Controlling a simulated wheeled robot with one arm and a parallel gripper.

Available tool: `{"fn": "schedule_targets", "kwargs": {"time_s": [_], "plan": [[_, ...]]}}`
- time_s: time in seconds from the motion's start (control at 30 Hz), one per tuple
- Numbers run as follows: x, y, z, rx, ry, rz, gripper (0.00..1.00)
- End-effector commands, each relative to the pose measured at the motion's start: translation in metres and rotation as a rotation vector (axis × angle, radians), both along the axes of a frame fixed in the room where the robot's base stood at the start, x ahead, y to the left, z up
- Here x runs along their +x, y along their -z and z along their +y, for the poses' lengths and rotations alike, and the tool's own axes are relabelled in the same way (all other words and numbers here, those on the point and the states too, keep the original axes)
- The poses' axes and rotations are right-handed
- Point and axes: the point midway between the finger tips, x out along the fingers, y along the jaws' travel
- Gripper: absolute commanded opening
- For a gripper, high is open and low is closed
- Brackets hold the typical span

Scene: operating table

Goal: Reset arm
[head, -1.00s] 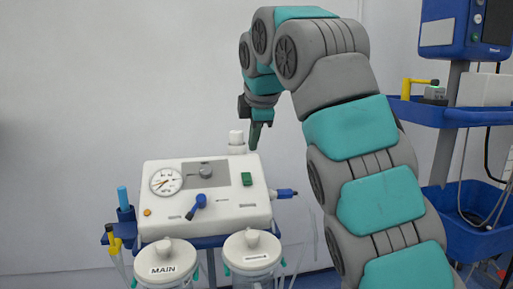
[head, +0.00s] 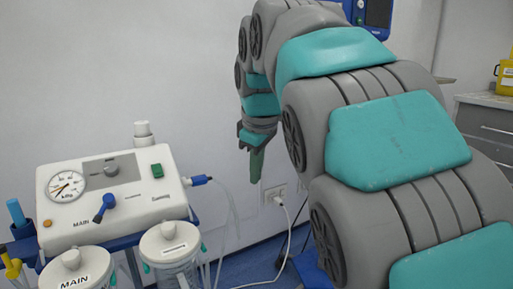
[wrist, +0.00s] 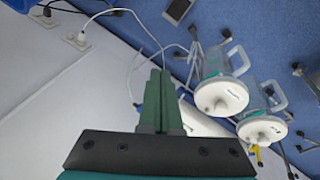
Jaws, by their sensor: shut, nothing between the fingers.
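My arm, grey and teal, arches across the right half of the head view. My gripper (head: 256,165) hangs at its end, pointing down, in front of the white wall and to the right of the suction machine. Its green fingers (wrist: 160,85) are together in the wrist view, with nothing between them. The gripper touches nothing that I can see.
The white suction machine (head: 130,200) with a gauge and two lidded jars (head: 170,240) stands at the left. A wall socket (head: 275,193) with a cable is behind my gripper. A grey cabinet (head: 485,125) with a yellow container (head: 505,75) is at the far right.

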Motion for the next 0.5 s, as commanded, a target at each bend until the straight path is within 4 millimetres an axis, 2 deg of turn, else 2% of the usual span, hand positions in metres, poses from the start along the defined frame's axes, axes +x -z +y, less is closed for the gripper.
{"fn": "schedule_targets", "kwargs": {"time_s": [0.03, 0.2, 0.37, 0.5], "plan": [[-0.012, 0.009, -0.015, 0.009, 0.063, 0.026, 0.0], [-0.05, 0.045, -0.057, 0.041, 0.271, 0.107, 0.0], [-0.094, 0.083, -0.089, 0.063, 0.454, 0.182, 0.0], [-0.139, 0.118, -0.112, 0.073, 0.603, 0.249, 0.0]]}}
